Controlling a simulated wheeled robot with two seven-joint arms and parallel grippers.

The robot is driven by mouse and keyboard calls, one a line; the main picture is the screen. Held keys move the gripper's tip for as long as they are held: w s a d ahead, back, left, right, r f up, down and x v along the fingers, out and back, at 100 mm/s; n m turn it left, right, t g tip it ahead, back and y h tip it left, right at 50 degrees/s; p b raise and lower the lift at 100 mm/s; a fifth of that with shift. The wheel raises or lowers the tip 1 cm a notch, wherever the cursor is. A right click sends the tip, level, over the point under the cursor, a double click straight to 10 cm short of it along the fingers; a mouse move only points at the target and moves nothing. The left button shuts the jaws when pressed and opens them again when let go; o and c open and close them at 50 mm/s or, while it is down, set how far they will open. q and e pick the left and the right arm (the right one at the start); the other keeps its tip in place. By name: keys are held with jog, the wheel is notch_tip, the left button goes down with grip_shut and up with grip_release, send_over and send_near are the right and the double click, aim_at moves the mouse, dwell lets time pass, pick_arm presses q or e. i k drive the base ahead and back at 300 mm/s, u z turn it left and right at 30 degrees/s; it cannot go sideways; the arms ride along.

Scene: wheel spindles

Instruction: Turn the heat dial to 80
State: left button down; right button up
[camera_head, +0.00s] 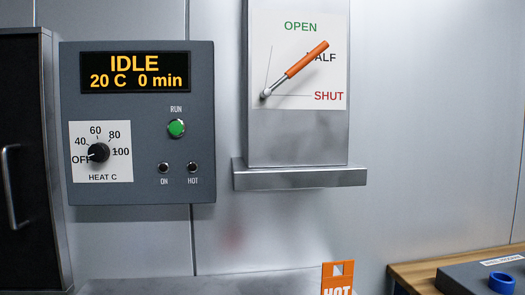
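The heat dial (99,152) is a black knob on a white plate labelled HEAT C, at the lower left of a grey control panel (140,186). Its scale reads OFF, 40, 60, 80 and 100, and its pointer is turned left toward OFF. The panel's display (135,72) reads IDLE, 20 C, 0 min in orange. Neither of my grippers is in the head view, and nothing touches the dial.
A green RUN button (176,128) and two small ON and HOT lamps (178,168) sit right of the dial. An orange-handled lever (305,60) points near HALF. A dark cabinet (22,160) stands left. An orange HOT tag (337,280) and a wooden bench (408,272) are lower right.

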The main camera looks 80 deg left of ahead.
aim_at(97, 153)
jog(key=z, duration=0.05)
jog(key=k, duration=1.5)
jog(key=u, duration=1.4)
